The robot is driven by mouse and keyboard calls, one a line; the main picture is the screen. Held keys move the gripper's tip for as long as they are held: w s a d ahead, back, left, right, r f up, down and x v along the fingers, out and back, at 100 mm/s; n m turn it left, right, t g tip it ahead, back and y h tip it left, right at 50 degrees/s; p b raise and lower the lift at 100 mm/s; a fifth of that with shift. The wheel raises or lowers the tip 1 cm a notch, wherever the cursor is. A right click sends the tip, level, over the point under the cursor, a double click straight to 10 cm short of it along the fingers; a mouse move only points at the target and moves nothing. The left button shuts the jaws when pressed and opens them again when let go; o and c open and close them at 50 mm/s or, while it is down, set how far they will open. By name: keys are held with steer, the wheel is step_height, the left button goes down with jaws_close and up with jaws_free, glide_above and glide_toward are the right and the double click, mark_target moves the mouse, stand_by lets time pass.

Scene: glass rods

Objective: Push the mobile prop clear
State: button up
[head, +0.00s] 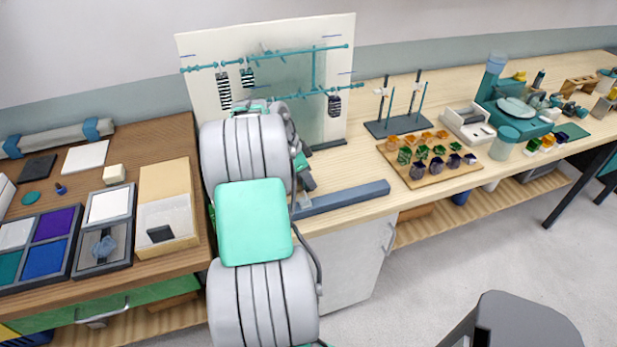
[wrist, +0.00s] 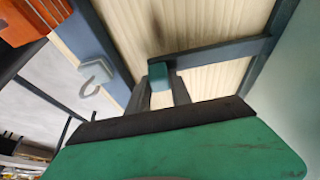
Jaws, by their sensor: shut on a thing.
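My gripper (wrist: 160,92) points at the bench, with its two dark fingers shut on a small teal block (wrist: 158,73). The block sits at the end of a slate-blue crossbar (wrist: 222,50), which meets a longer slate bar (wrist: 277,38) on the right in the wrist view. The crossbar looks like the mobile prop, but I cannot be sure. In the head view my arm hides the gripper and block. A white upright panel (head: 205,52) with teal rods and striped coils stands behind my arm. Its dark base (head: 328,144) shows at the lower right.
A slate beam (head: 345,198) lies along the bench's front edge, right of my arm. A board of coloured glass pieces (head: 425,174) and a rod stand (head: 398,125) stand farther right. Trays (head: 105,262) crowd the left bench. Some bare wood lies between panel and glass board.

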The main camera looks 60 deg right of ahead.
jaws_close()
stand_by(0.8)
